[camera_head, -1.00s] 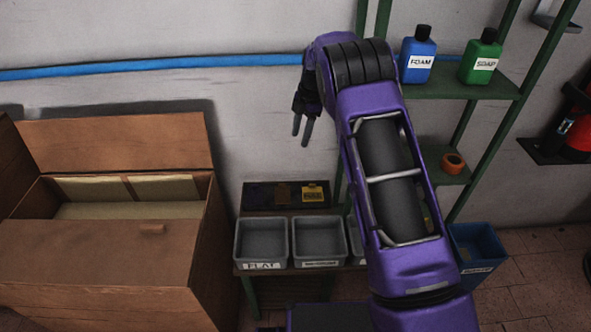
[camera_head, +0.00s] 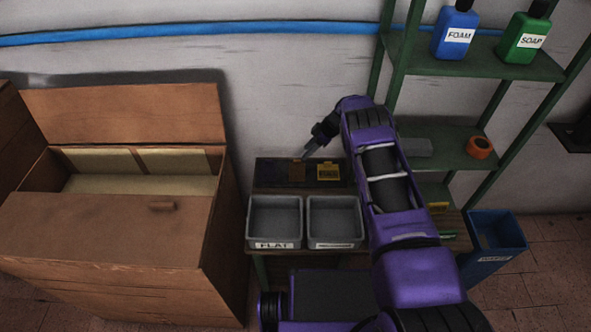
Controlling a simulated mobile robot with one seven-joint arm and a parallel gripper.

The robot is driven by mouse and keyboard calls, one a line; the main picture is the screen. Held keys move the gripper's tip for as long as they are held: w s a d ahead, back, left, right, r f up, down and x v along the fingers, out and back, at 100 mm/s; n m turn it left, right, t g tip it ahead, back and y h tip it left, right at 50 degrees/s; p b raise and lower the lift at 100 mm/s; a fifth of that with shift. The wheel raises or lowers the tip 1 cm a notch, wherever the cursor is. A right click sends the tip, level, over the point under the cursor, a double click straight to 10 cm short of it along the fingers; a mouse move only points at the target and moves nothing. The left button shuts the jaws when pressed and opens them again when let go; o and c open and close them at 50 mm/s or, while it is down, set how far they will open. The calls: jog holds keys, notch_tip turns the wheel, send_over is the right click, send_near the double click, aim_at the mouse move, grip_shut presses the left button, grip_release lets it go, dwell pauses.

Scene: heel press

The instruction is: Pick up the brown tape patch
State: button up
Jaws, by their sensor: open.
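The brown tape patch (camera_head: 297,171) lies on a dark board at the back of the small table, left of a yellow patch (camera_head: 328,172). A dark patch (camera_head: 270,172), hard to make out, lies left of it. My gripper (camera_head: 305,153) is open and empty. Its fingers point down and left, and in the picture their tips are just above the brown patch. I cannot tell the exact height between them. The patch's upper edge is close to the fingertips in this view.
Two grey bins, one labelled FLAT (camera_head: 273,222), the other (camera_head: 335,220) beside it, stand in front of the board. A large cardboard box (camera_head: 120,235) is at left. A green shelf (camera_head: 480,65) with bottles rises at right. A blue bin (camera_head: 492,250) stands below it.

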aim_at(299, 161)
jog(key=x, duration=0.2)
jog(key=b+x, duration=0.1)
jog(key=x, duration=0.2)
jog(key=shift+s+d+f, duration=0.1)
jog(key=shift+s+d, duration=0.1)
jog(key=shift+a+f+b, duration=0.3)
grip_shut()
